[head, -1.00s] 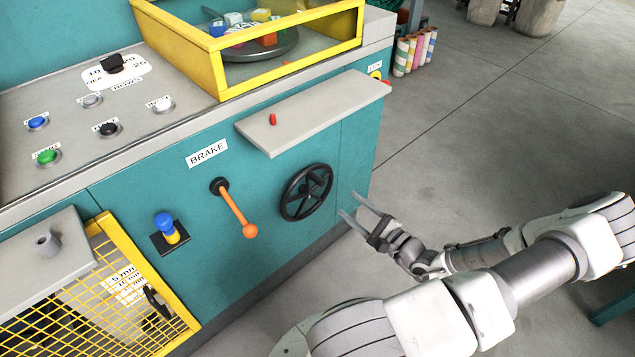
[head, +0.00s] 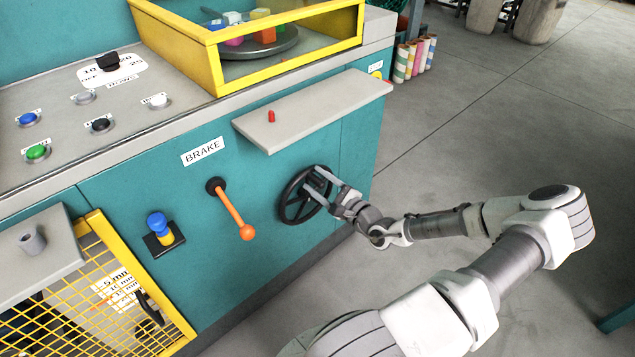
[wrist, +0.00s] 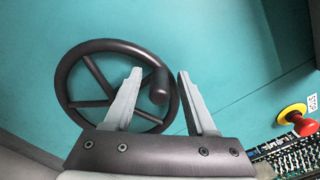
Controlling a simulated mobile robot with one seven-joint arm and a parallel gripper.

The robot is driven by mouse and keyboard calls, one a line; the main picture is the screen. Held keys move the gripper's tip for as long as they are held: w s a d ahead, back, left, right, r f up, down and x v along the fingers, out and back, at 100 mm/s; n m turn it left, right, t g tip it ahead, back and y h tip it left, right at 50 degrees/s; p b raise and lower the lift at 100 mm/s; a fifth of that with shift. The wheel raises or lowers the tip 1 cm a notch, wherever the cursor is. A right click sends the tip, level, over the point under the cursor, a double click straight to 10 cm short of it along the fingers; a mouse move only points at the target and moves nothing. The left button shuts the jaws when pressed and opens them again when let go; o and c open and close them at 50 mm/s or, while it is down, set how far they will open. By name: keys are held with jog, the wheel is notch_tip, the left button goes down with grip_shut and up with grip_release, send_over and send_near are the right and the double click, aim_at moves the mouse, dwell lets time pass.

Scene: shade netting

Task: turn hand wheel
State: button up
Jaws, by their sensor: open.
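The black hand wheel (head: 288,207) is mounted on the teal front panel, below the grey shelf. It has a thick rim, several spokes and a short knob handle (wrist: 159,88) on its right side in the wrist view. My gripper (head: 319,178) is at the wheel's upper right part in the head view. In the wrist view my gripper (wrist: 160,75) is open, with the knob handle showing between its two fingers. The left finger overlaps the rim; I cannot tell whether either finger touches the wheel.
An orange-tipped brake lever (head: 231,212) and a blue-topped switch (head: 158,228) lie left of the wheel. A grey shelf (head: 325,110) juts out above it. A red button (wrist: 305,125) on a yellow base shows at right in the wrist view.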

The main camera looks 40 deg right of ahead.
grip_shut()
dwell(1.3)
